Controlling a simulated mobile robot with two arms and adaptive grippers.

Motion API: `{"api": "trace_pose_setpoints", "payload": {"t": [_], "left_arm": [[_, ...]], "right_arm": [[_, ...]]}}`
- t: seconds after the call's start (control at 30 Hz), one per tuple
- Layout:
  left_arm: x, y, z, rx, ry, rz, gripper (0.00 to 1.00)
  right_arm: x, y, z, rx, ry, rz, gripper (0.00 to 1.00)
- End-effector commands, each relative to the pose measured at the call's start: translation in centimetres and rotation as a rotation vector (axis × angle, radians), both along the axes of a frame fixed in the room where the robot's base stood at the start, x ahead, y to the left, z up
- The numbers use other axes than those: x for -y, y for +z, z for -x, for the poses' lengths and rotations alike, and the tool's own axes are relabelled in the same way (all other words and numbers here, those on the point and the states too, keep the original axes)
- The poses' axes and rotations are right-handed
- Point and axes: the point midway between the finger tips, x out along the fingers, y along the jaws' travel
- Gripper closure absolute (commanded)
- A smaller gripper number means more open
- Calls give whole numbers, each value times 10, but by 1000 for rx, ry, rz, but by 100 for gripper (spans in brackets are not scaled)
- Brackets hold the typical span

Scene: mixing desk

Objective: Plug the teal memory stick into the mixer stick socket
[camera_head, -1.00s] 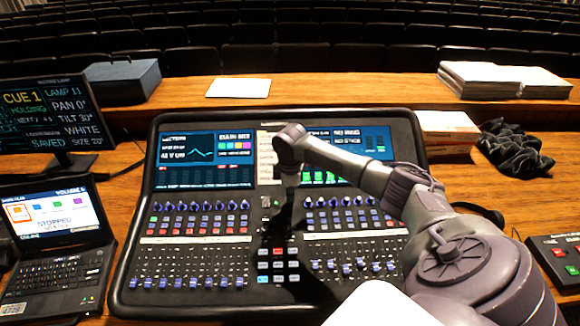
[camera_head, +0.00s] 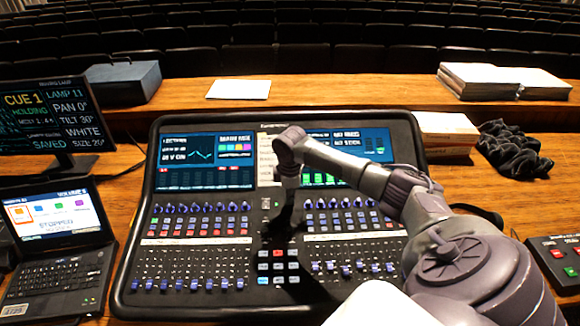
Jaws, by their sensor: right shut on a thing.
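The mixer (camera_head: 130,255) is a wide black desk with screens, knobs and faders in the middle of the head view. My right gripper (camera_head: 279,238) points down over its centre strip, above the lit button block. It is dark and small against the black panel. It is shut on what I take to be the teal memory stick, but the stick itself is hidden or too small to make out. I cannot tell whether it touches the panel. The stick socket cannot be made out clearly. The mixer's right screen (camera_head: 372,143) appears to read "NO STICK". My left gripper is out of view.
A laptop (camera_head: 62,275) and a cue monitor (camera_head: 50,115) stand at the left. A dark box (camera_head: 122,83), a white sheet (camera_head: 239,89) and stacked papers (camera_head: 500,80) lie behind. A black cloth (camera_head: 513,148) and a button box (camera_head: 562,262) are at the right.

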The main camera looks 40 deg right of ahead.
Motion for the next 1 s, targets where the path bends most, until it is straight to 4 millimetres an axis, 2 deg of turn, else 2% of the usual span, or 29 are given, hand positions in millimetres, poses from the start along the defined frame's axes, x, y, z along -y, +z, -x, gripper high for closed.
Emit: {"api": "trace_pose_setpoints", "payload": {"t": [0.27, 1.0], "left_arm": [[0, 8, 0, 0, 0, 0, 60], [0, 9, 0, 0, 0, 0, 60]], "right_arm": [[0, 1, 0, -1, -1, 0, 100], [0, 1, 0, -1, 0, -1, 100]]}}
